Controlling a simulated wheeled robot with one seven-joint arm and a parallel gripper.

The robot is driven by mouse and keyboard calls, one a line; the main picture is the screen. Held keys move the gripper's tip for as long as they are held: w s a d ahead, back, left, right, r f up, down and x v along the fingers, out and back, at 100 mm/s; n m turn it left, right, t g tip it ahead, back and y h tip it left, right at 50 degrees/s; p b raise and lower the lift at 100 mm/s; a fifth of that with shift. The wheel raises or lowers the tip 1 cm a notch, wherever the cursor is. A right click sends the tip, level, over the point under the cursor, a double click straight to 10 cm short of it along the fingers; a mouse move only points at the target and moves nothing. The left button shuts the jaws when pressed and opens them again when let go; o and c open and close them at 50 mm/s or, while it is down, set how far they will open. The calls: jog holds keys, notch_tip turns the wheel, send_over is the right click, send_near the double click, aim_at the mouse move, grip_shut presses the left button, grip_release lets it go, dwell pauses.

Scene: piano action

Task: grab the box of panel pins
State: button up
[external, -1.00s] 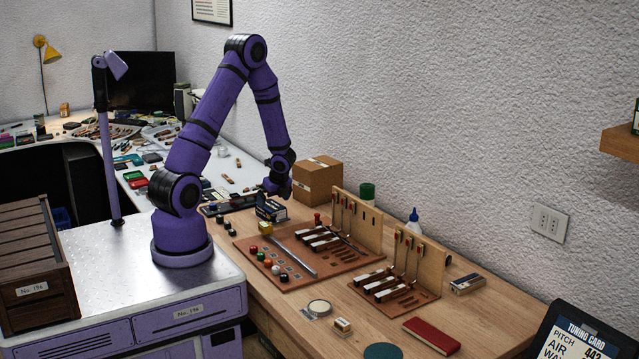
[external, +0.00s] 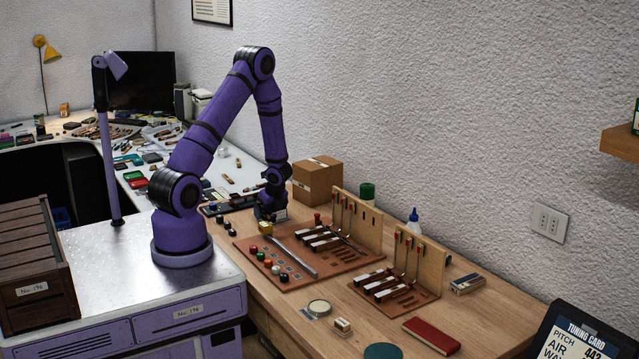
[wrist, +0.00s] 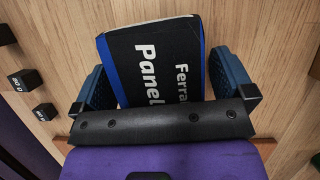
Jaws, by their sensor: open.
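The box of panel pins (wrist: 152,62) is a dark box with a blue edge and white lettering that reads "Panel". It lies on the wooden bench and fills the middle of the wrist view. My gripper (wrist: 160,82) is open over it, with one blue finger on each side and the box between them. A small gap shows beside the right finger; the left one is closer. In the external view my gripper (external: 269,211) points down at the bench and hides most of the box.
Small black blocks (wrist: 27,80) lie left of the box. A cardboard box (external: 317,180) stands behind my gripper.

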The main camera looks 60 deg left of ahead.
jog(key=shift+f, duration=0.15)
jog(key=c, duration=1.2)
jog(key=shift+c, duration=0.2)
